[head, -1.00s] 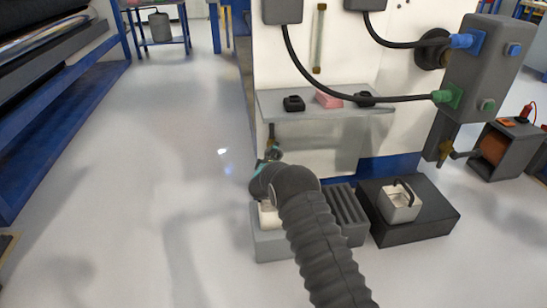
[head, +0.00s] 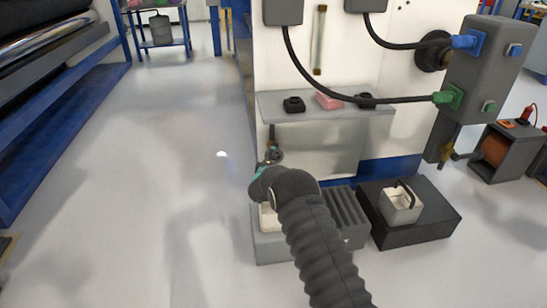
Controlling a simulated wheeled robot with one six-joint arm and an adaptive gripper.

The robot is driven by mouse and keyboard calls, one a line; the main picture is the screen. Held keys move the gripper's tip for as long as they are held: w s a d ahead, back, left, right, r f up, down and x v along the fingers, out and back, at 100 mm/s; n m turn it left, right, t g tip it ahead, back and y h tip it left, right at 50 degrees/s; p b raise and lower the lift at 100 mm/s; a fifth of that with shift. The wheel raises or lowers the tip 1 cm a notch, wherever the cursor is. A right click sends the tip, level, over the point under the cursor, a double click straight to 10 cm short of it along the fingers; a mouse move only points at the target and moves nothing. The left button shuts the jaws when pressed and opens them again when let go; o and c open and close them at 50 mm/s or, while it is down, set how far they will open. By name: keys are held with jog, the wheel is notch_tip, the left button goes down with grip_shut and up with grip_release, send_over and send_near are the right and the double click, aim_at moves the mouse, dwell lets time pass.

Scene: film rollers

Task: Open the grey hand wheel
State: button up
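My arm reaches forward from the lower middle of the head view, and its wrist hides most of my gripper. Only a small part of my gripper (head: 264,166) shows just beyond the teal band, so I cannot tell whether it is open or shut.
A grey shelf (head: 345,113) with small black and pink items is above. A grey ribbed box (head: 346,206) and a dark block (head: 435,218) bearing a pale container (head: 401,206) stand on the floor. A control box (head: 482,70) is at right. Floor at left is clear.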

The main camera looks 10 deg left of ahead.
jog(key=shift+s, duration=0.1)
jog(key=s, duration=0.7)
jog(key=shift+s+a+r, duration=0.15)
jog(key=shift+a, duration=0.25)
